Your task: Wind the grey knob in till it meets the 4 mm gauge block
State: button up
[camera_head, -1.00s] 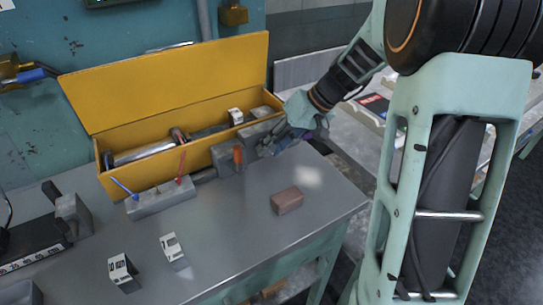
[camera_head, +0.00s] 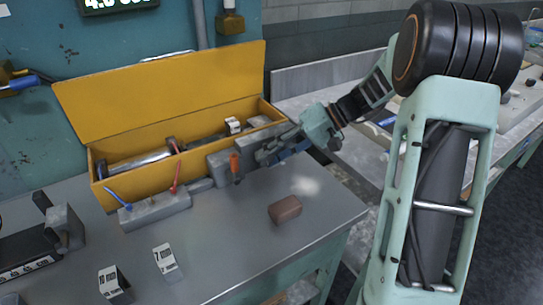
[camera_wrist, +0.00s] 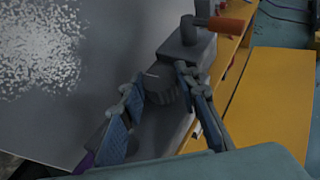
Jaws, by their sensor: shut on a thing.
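The grey knob (camera_wrist: 160,88) shows in the wrist view as a ribbed cylinder at the end of a grey housing (camera_wrist: 186,50). My gripper (camera_wrist: 158,84) is shut on it, one blue-padded finger on each side. In the head view my gripper (camera_head: 266,155) is at the right end of the grey fixture (camera_head: 222,164) and hides the knob. An orange handle (camera_head: 235,164) stands on the fixture; it also shows in the wrist view (camera_wrist: 228,24). I cannot make out the 4 mm gauge block or its contact with the knob.
Labelled blocks (camera_head: 113,282) (camera_head: 166,259) stand at the front left. A grey base (camera_head: 154,209) carries blue and red levers. An open yellow box (camera_head: 140,180) lies behind the fixture. A green-lit display hangs on the wall (camera_head: 118,4).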

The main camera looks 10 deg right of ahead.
jog(key=o, duration=1.2)
jog(key=shift+c, duration=0.2)
jog(key=shift+a+r+n+h+p, duration=0.1)
jog(key=shift+r+n+h+p, duration=0.2)
jog(key=shift+h+p, duration=0.5)
jog(key=h+p, duration=0.1)
jog(key=t+h+p, duration=0.1)
jog(key=h+p, duration=0.1)
jog(key=h, duration=0.1)
jog(key=shift+s+a+r+n+t, duration=0.2)
jog(key=shift+a+n+t, duration=0.1)
jog(key=shift+n+t, duration=0.1)
jog(key=h+p, duration=0.2)
jog(key=p, duration=0.2)
jog(key=shift+s+a+n+t, duration=0.1)
jog(key=shift+a+n+t, duration=0.05)
jog(key=shift+n+t, duration=0.15)
jog(key=shift+h+p, duration=0.4)
jog(key=shift+p, duration=0.7)
jog(key=h+p, duration=0.1)
jog(key=p, duration=0.3)
jog(key=shift+a+t, duration=0.1)
jog(key=shift+t, duration=0.3)
